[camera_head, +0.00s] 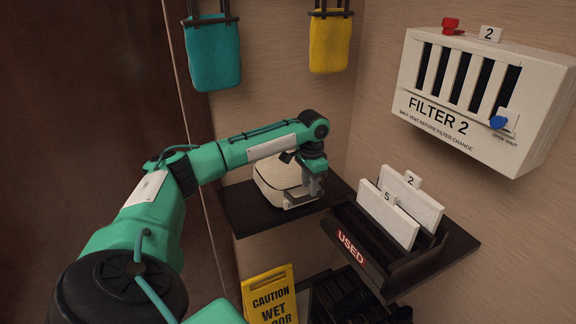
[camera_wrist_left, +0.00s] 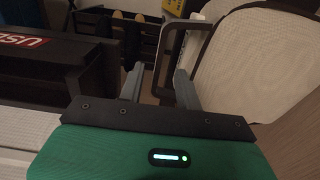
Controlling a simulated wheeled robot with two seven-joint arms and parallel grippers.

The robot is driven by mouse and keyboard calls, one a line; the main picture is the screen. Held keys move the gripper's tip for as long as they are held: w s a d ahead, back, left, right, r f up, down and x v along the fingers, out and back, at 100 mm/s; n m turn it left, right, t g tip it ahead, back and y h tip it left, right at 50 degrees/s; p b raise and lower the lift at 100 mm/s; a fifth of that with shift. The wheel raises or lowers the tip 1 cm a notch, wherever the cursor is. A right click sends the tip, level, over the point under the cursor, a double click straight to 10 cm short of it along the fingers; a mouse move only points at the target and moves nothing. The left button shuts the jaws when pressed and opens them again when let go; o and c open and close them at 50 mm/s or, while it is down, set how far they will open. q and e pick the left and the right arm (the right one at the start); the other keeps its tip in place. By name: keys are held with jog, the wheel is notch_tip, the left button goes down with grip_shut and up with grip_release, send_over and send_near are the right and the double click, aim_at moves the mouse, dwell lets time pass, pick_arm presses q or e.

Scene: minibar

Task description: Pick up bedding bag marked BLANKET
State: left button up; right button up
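A cream bag (camera_head: 278,178) sits on the dark shelf in the head view. No BLANKET marking is readable on it. Its pale fabric side (camera_wrist_left: 250,65) fills the right of the left wrist view, with a dark handle loop (camera_wrist_left: 166,52) standing off it. My left gripper (camera_head: 312,192) is at the bag's right side. In the left wrist view its two grey fingers (camera_wrist_left: 159,85) are apart, with part of the handle loop between them. I cannot tell whether they touch it. My right gripper is not in view.
A dark USED rack (camera_head: 375,262) with white numbered filters (camera_head: 400,207) stands right of the bag. A yellow caution sign (camera_head: 269,298) is below. Teal (camera_head: 213,55) and yellow (camera_head: 330,42) bags hang above. The FILTER 2 box (camera_head: 480,95) is on the wall.

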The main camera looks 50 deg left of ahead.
aim_at(309, 196)
pick_arm(q)
notch_tip(309, 196, down, 4)
jog(key=shift+d+f+p, duration=0.1)
jog(key=shift+f+p, duration=0.05)
jog(key=shift+p, duration=0.9)
jog(key=shift+f, duration=0.25)
grip_shut()
